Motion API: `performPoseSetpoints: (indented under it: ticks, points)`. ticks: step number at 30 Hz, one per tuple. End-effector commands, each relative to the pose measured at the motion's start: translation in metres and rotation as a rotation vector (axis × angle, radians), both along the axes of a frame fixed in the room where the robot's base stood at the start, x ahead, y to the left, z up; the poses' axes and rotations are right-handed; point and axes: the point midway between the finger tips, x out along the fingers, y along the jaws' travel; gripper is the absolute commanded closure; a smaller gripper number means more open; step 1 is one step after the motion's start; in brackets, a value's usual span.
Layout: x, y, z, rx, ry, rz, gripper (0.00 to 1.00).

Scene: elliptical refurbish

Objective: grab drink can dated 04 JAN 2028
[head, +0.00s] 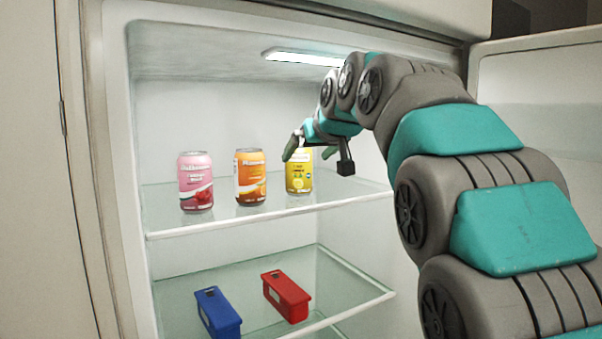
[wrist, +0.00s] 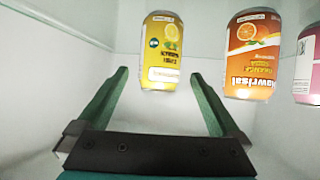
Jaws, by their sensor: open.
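Three drink cans stand upright in a row on the upper glass shelf (head: 335,200) of the open fridge. A pink can (head: 196,183) is at the left, an orange can (head: 250,177) in the middle, and a yellow can (head: 299,176) at the right. My gripper (head: 305,150) is open by the yellow can, overlapping its top in the head view. In the wrist view the yellow can (wrist: 161,52) appears inverted, beyond the gap between the open green fingers (wrist: 158,78), with nothing between them. The orange can (wrist: 252,55) and part of the pink can (wrist: 308,65) are to its right. No date is readable.
A blue box (head: 217,312) and a red box (head: 287,296) sit on the lower glass shelf. The fridge's left wall edge (head: 112,180) and the open door (head: 545,100) flank the space. A lit lamp (head: 300,58) is on the ceiling.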

Motion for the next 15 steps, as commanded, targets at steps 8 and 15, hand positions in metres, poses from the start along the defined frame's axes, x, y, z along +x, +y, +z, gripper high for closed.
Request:
performPoseSetpoints:
  ticks: [8,15]
  points:
    - [0.020,0.009,-0.011,0.003,-0.002,-0.001,0.00]
    - [0.045,0.018,-0.029,0.004,0.003,0.000,0.00]
